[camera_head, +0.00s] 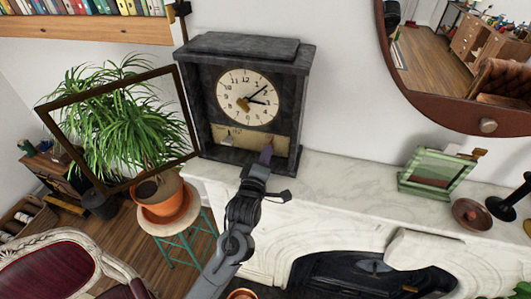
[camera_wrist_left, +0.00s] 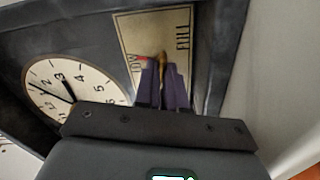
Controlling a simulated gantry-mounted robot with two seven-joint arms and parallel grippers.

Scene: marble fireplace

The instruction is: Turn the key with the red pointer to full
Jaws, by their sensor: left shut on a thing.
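A dark stone mantel clock (camera_head: 248,48) has a round cream dial (camera_head: 247,98) and a brass-coloured plate (camera_head: 232,137) below it. In the left wrist view the plate (camera_wrist_left: 148,32) bears the word FULL at its right end, with reddish marks near the opposite end. My left gripper (camera_head: 266,155) is in front of the plate's right part. In the left wrist view its purple fingers (camera_wrist_left: 162,80) are shut on a small golden key (camera_wrist_left: 163,60), mostly hidden between them. My right gripper is not in view.
The clock's framed glass door (camera_head: 110,88) stands open to the left, in front of a potted plant (camera_head: 160,196) on a stool. A green frame (camera_head: 436,172) and a brown bowl (camera_head: 471,214) stand on the white marble mantel (camera_head: 345,190). The mantel beside the clock is clear.

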